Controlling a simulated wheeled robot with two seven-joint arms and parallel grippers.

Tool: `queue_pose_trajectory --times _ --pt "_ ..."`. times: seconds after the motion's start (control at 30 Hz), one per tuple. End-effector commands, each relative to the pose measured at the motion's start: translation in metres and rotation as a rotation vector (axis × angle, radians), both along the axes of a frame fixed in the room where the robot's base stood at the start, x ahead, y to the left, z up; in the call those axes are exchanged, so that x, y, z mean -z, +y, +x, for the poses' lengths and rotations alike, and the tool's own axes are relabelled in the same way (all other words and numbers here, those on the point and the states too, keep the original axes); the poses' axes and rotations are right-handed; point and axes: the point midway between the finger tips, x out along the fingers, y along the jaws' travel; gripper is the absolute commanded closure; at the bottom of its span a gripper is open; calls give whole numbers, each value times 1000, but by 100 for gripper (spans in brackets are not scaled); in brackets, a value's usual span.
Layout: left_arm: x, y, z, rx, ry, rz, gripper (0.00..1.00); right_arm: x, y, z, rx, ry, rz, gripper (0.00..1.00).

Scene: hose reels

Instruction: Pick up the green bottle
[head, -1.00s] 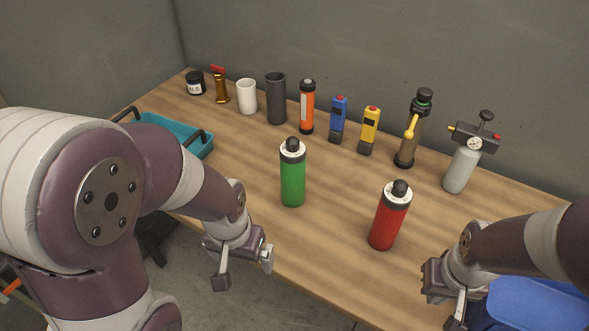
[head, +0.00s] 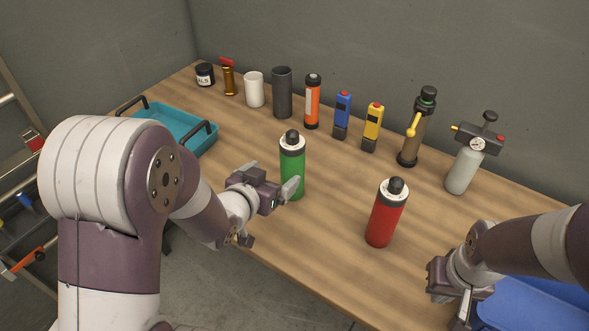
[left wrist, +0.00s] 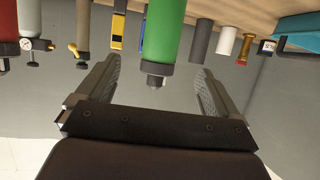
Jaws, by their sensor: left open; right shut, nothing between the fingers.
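The green bottle (head: 291,178) stands upright on the wooden table, with a white and black collar and a black cap. My left gripper (head: 272,190) is open at its left side, with one finger overlapping the bottle's lower part in the head view. In the left wrist view, which is upside down, the green bottle (left wrist: 166,32) shows ahead, lined up between the spread fingers of my left gripper (left wrist: 156,80). I cannot tell whether they touch. My right gripper (head: 456,305) is shut and empty near the front edge at right.
A red bottle (head: 385,214) stands right of the green one. Behind are an orange canister (head: 312,101), a dark cylinder (head: 282,92), a white cup (head: 254,90), blue (head: 342,114) and yellow (head: 372,126) devices. A teal tray (head: 203,141) is at left, a blue bin (head: 535,303) at right.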

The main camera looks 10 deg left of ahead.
Motion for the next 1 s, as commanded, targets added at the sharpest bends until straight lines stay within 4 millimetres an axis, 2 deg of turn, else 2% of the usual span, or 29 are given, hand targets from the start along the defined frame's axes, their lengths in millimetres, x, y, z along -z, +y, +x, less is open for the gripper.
queue_pose_trajectory --times 0.2,0.37,0.6,0.7,0.87,0.9,0.97,1.0 --pt "19 -9 44 -1 1 -5 6 -2 0 0 0 0 0 100" --pt "26 -12 62 -2 1 -4 6 -4 0 0 0 0 0 100" --pt "41 -18 101 -2 2 -3 6 -13 0 0 0 0 0 100" --pt "44 -19 108 -2 1 -3 6 -13 0 0 0 0 0 100" --pt "45 -19 108 -2 1 -3 6 -12 0 0 0 0 0 100" --pt "45 -19 108 -2 1 -3 9 -12 0 0 0 0 0 100" --pt "44 -18 108 -2 1 -3 28 -12 0 0 0 0 0 100" --pt "44 -18 108 -2 1 -3 41 -12 0 0 0 0 0 100"
